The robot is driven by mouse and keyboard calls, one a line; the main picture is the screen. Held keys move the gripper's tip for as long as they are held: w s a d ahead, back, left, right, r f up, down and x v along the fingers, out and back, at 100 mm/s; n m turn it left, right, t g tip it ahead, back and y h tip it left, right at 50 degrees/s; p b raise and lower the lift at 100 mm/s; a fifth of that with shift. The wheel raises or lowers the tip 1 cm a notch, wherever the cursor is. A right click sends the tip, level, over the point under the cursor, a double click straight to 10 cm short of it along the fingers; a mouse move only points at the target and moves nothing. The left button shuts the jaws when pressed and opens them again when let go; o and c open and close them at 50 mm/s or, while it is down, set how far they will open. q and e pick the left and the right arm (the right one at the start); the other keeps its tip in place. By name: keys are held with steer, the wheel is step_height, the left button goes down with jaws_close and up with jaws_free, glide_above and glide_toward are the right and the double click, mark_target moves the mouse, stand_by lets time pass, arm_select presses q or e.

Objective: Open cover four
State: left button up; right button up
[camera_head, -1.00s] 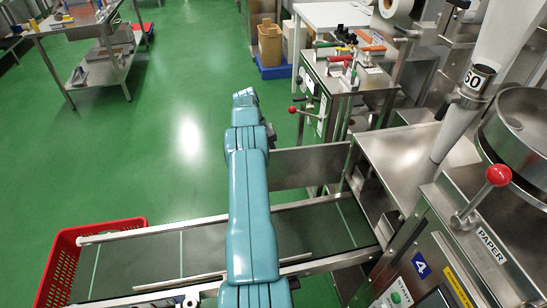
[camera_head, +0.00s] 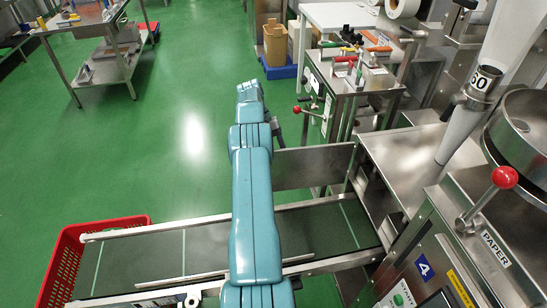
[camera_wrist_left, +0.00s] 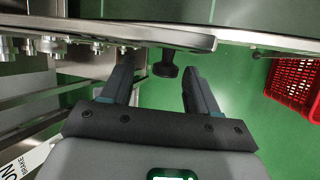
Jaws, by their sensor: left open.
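Machine four carries a blue label "4" (camera_head: 424,267) on its front at the lower right of the head view. A flat steel panel (camera_head: 312,167) stands beside the conveyor; I cannot tell for certain whether it is cover four. In the left wrist view my left gripper (camera_wrist_left: 158,67) is open. My right gripper is not in view.
A conveyor (camera_head: 150,262) runs across the front, with a red crate (camera_head: 70,262) at its left end. A red-knobbed lever (camera_head: 504,178) rises from the machine's top beside a steel drum (camera_head: 522,128). Open green floor (camera_head: 185,110) lies left of my arm.

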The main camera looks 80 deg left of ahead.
arm_select(q)
step_height(320, 180, up, 18)
steer(key=p, duration=0.9)
steer(key=shift+f, duration=0.25)
